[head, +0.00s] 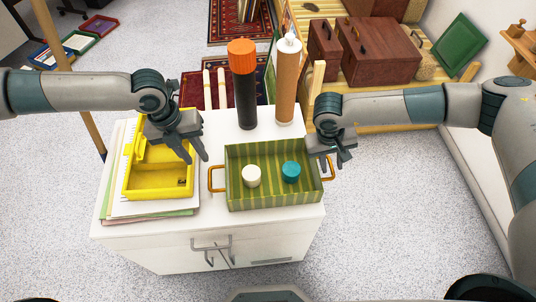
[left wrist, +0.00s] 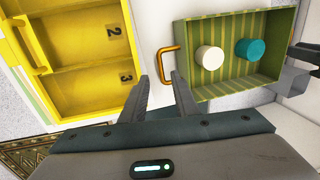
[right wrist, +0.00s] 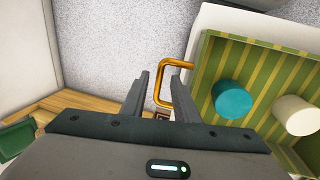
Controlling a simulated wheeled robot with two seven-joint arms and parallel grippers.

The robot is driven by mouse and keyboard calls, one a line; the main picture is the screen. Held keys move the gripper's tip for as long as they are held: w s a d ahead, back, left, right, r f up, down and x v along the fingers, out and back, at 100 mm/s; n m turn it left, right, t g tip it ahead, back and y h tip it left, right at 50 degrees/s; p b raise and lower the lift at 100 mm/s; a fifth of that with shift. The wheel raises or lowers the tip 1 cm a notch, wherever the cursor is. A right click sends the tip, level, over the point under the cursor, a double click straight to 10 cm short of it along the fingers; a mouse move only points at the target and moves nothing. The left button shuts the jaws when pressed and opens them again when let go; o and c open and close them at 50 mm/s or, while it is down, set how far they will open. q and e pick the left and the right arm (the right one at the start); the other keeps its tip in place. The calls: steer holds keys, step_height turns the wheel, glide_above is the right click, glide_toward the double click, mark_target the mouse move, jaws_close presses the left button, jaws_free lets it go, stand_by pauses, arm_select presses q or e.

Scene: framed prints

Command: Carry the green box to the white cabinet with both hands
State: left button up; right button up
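The green striped box (head: 270,200) sits on the white cabinet (head: 200,235), with an orange handle at each end. It holds a white cylinder (head: 251,176) and a teal cylinder (head: 291,172). My right gripper (head: 338,163) is open at the box's right end. In the right wrist view the right handle (right wrist: 163,78) shows between or just beyond its fingertips; I cannot tell whether they touch.
A yellow tray (head: 150,193) lies on papers at the cabinet's left. A black bottle with an orange cap (head: 245,95) and a tan bottle with a white tip (head: 286,85) stand behind the box. Brown cases (head: 378,50) stand farther back. Speckled floor is clear at right.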

steer(key=v, duration=0.8)
steer(key=shift+s, duration=0.1)
stand_by(0.4)
